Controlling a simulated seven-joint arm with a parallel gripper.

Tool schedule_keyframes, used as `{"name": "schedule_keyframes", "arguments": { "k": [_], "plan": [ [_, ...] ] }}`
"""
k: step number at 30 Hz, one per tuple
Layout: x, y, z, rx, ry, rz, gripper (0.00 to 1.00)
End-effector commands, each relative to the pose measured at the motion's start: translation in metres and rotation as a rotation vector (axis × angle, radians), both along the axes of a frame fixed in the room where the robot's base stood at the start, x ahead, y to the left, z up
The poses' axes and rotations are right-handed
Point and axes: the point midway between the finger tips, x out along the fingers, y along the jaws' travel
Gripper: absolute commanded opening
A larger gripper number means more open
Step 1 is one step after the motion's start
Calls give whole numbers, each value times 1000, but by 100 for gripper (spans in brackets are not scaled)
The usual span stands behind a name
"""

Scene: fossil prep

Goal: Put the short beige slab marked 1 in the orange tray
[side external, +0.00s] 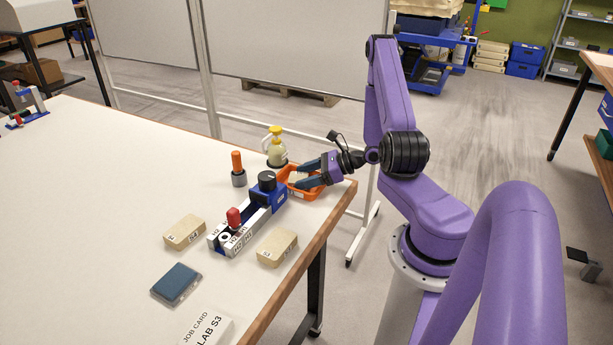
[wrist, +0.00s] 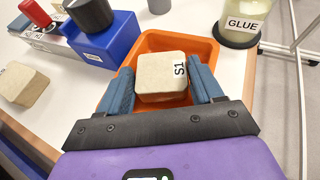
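The short beige slab (wrist: 162,78) has S1 on its right side in the wrist view. It is in the orange tray (wrist: 178,41), between my gripper's two blue fingers. My gripper (wrist: 163,88) is over the tray, and its fingers stand apart, one at each side of the slab, with very little gap. In the side view my gripper (side external: 299,175) reaches down to the orange tray (side external: 305,197) at the table's right edge. The fingers look spread there, and the slab cannot be made out.
A glue bottle (side external: 277,150) stands just behind the tray. A blue and white fixture (side external: 250,213) with a red knob is to its left, beside an orange-topped tool (side external: 238,170). Two other beige slabs (side external: 184,232) (side external: 277,247) and a dark blue pad (side external: 176,281) lie nearer.

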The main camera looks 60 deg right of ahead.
Motion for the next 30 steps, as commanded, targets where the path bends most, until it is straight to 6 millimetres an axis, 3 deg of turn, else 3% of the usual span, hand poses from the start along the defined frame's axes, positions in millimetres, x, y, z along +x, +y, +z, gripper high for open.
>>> {"name": "schedule_keyframes", "arguments": {
  "k": [1, 9, 21, 30],
  "plan": [
    [-3, 1, -13, 7, 58, -6, 76],
    [-6, -1, 2, 8, 57, -9, 76],
    [-74, -34, 39, 4, 51, -12, 76],
    [-99, -45, 53, 3, 48, -3, 76]
  ]
}}
